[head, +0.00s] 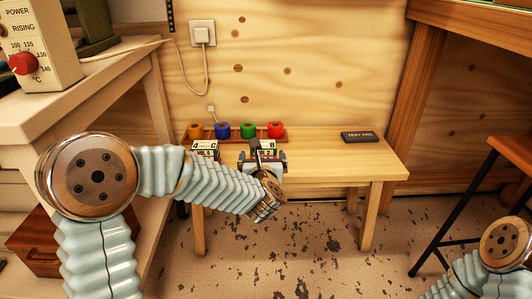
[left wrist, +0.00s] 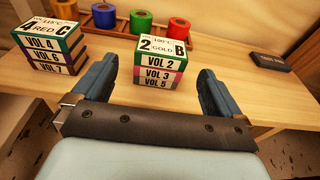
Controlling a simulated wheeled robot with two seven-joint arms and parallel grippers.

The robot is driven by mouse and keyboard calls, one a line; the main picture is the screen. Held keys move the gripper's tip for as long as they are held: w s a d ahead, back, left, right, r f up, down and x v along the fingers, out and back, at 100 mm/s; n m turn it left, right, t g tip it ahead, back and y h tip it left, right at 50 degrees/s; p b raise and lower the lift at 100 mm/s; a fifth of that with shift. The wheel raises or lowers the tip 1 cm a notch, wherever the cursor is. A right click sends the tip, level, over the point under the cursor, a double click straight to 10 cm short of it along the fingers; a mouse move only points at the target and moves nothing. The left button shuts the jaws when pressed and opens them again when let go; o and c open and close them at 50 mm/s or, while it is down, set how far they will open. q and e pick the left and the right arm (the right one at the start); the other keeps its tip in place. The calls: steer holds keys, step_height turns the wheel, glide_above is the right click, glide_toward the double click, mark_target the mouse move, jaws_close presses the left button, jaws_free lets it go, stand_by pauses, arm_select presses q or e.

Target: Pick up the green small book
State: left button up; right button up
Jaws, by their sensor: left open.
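Two short stacks of small books stand on the wooden bench. In the left wrist view the right stack has a green-edged book labelled VOL 2 (left wrist: 162,55) on top, with the pink VOL 3 (left wrist: 158,75) and VOL 5 (left wrist: 156,84) under it. The left stack has another green-edged book, VOL 4 (left wrist: 48,42), on top, above VOL 6 and VOL 7. My left gripper (left wrist: 158,68) is open, its fingers to either side of the right stack and apart from it. In the head view my left gripper (head: 264,158) partly hides that stack.
A wooden rack (head: 222,138) with yellow, blue, green and red rolls stands behind the stacks. A dark test pad (head: 359,137) lies at the right. The bench (head: 330,165) is bare between the right stack and the pad.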

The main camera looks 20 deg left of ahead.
mark_target(263, 141)
arm_select(q)
steer(key=x, duration=1.1)
steer(key=shift+w+d+f, duration=0.1)
steer(key=shift+w+f, duration=0.05)
steer(key=shift+w, duration=0.15)
steer(key=c, duration=0.8)
